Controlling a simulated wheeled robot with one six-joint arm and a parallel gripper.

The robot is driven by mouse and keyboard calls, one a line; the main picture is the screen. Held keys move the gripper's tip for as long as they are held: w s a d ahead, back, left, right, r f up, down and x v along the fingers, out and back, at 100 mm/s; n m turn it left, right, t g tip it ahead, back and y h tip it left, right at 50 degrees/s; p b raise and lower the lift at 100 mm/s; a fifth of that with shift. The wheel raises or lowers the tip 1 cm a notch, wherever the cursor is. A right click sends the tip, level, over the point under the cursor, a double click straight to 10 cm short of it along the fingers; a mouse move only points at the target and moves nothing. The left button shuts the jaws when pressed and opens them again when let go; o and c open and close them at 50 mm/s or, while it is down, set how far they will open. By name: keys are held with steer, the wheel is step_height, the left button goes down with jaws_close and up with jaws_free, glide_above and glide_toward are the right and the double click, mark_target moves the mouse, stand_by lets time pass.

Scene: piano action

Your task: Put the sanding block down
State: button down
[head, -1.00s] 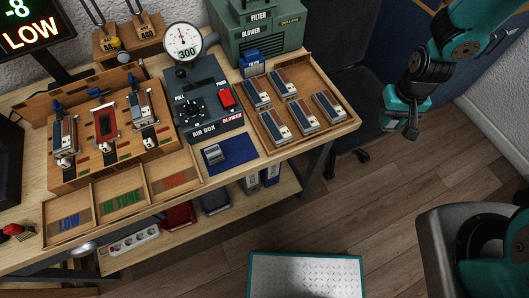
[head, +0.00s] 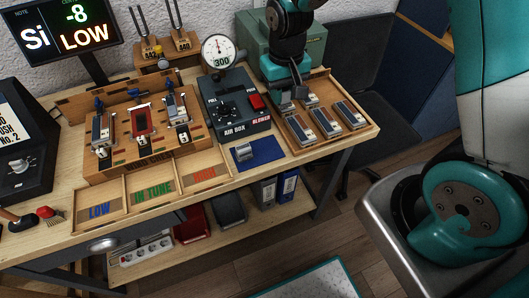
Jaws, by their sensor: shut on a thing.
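My gripper (head: 287,103) points down over the back left part of the wooden tray (head: 283,138), at the back right of the bench. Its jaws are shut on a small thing. The arm and fingers cover most of it, so I cannot tell for certain whether it is the sanding block. A small grey and blue block (head: 243,152) sits on the blue mat (head: 262,149) in front of the air box, apart from my gripper.
Several reed pieces (head: 325,122) lie in the tray close to my gripper. The air box (head: 226,108) with its dial gauge (head: 221,54) stands to the left. The reed bench (head: 143,155) and three labelled bins (head: 150,188) lie further left. A green blower box (head: 312,38) stands behind.

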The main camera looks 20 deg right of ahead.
step_height(320, 180, up, 5)
glide_above(270, 148)
step_height(270, 148, down, 19)
steer(key=shift+p, duration=0.6)
steer(key=shift+f, duration=0.15)
steer(key=c, duration=0.9)
jaws_free()
